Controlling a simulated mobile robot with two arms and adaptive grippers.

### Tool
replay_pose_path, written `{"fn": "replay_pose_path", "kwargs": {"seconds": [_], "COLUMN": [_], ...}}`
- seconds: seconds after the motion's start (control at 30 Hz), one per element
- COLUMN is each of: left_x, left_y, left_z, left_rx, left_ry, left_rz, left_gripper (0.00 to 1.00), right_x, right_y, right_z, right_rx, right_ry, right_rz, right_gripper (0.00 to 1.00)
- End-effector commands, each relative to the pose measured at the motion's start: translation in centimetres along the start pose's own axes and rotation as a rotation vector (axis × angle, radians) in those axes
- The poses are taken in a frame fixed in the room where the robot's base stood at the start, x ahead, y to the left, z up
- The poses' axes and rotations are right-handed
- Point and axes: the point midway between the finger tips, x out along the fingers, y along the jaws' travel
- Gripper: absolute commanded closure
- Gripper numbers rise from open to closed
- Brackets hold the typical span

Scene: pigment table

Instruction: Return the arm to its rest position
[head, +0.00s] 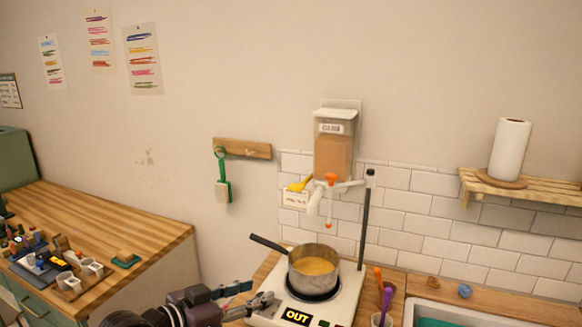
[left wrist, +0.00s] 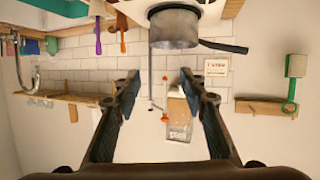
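My left gripper (head: 262,292) is at the bottom of the head view, in front of the white hot plate (head: 335,303) and lower left of the saucepan. In the left wrist view the same gripper (left wrist: 159,75) has its two fingers spread wide with nothing between them. That view is upside down. The saucepan (head: 313,274) of yellow-orange contents stands on the plate, and it also shows in the left wrist view (left wrist: 174,27), beyond the fingers. My right gripper is in neither view.
A wall dispenser (head: 333,150) hangs above the pan, with a dark upright rod (head: 366,220) beside it. A green-handled tool (head: 222,178) hangs from a wooden rail. A sink (head: 440,314) is at right. A wooden-topped cabinet (head: 95,222) with small items stands at left.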

Motion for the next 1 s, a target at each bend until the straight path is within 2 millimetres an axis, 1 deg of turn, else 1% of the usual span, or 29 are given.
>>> {"fn": "replay_pose_path", "kwargs": {"seconds": [0.03,0.07,0.1,0.17,0.2,0.27,0.3,0.37,0.4,0.5,0.6,0.7,0.87,0.9,1.0], "left_x": [-0.2,-0.5,-1.0,-2.1,-3.1,-4.9,-6.2,-8.3,-9.6,-12.8,-15.8,-18.6,-23.0,-21.8,-20.5], "left_y": [0.7,1.1,1.6,2.5,3.1,4.0,4.6,5.4,5.8,6.9,7.8,8.7,10.0,9.5,9.1], "left_z": [2.8,4.6,7.1,11.1,13.7,17.5,19.8,22.8,24.5,27.8,30.3,32.3,34.7,35.8,38.0], "left_rx": [-0.018,-0.028,-0.044,-0.071,-0.090,-0.122,-0.142,-0.171,-0.189,-0.229,-0.262,-0.292,-0.337,-0.334,-0.334], "left_ry": [-0.052,-0.087,-0.138,-0.223,-0.280,-0.368,-0.425,-0.501,-0.548,-0.646,-0.731,-0.804,-0.912,-0.909,-0.916], "left_rz": [-0.011,-0.021,-0.038,-0.069,-0.093,-0.130,-0.157,-0.197,-0.223,-0.280,-0.332,-0.379,-0.454,-0.448,-0.443], "left_gripper": [0.61,0.61,0.61,0.61,0.61,0.61,0.61,0.61,0.61,0.61,0.61,0.61,0.61,0.61,0.61], "right_x": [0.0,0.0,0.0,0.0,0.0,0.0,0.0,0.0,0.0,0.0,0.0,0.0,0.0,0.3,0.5], "right_y": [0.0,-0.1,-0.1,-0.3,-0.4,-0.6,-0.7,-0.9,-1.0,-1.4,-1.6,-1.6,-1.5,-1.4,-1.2], "right_z": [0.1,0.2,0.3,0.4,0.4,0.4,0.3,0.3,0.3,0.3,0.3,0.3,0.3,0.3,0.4], "right_rx": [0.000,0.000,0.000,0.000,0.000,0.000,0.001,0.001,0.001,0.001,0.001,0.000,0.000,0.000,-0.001], "right_ry": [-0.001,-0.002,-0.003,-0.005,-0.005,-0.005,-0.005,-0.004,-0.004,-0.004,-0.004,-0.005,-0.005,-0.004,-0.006], "right_rz": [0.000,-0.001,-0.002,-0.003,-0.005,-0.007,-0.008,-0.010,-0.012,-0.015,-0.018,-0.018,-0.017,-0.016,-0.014], "right_gripper": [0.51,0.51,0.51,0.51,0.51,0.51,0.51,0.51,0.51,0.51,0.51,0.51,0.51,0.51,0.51]}}
